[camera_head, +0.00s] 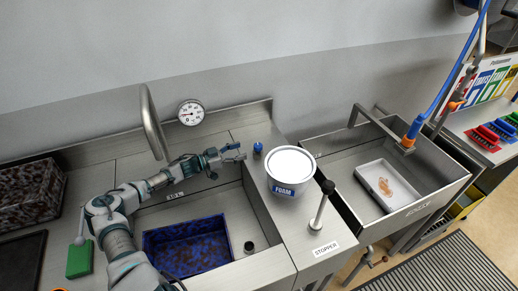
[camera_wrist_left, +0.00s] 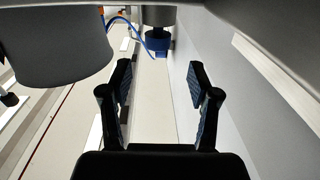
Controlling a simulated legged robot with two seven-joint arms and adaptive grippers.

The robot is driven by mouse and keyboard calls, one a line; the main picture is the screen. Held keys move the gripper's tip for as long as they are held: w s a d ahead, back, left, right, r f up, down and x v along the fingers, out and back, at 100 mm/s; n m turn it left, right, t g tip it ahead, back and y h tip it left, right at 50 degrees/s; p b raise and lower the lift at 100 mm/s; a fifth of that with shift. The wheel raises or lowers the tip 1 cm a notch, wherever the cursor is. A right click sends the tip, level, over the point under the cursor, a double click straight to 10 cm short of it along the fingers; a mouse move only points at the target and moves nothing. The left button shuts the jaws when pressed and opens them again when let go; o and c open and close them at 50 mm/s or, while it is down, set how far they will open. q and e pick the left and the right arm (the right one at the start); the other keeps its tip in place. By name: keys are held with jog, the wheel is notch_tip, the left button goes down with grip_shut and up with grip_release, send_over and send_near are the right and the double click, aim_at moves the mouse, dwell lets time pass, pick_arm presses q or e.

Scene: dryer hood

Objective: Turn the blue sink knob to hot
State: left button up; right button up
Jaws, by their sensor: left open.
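In the left wrist view the blue knob (camera_wrist_left: 157,43) is ahead, between and beyond the fingertips. My left gripper (camera_head: 243,152) is open and empty, a short way left of the knob. It also shows in the left wrist view (camera_wrist_left: 160,72) with its fingers spread apart. I see no contact with the knob. My right gripper does not show in either view.
The white foam tub (camera_head: 292,167) stands close right of the knob. A curved faucet (camera_head: 153,122) rises behind my left arm. A round gauge (camera_head: 191,112) is at the wall. A blue speckled bin (camera_head: 187,246) sits in the sink. A black-topped stopper lever (camera_head: 322,205) stands in front of the tub.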

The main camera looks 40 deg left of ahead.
aim_at(258, 145)
pick_arm(q)
jog(key=b+x, duration=0.1)
jog(key=x, duration=0.6)
jog(key=shift+d+r, duration=0.1)
jog(key=shift+w+d, duration=0.3)
jog(key=shift+w, duration=0.35)
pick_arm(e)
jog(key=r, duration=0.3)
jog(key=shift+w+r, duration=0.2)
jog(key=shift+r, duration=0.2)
pick_arm(q)
jog(key=c, duration=1.2)
grip_shut()
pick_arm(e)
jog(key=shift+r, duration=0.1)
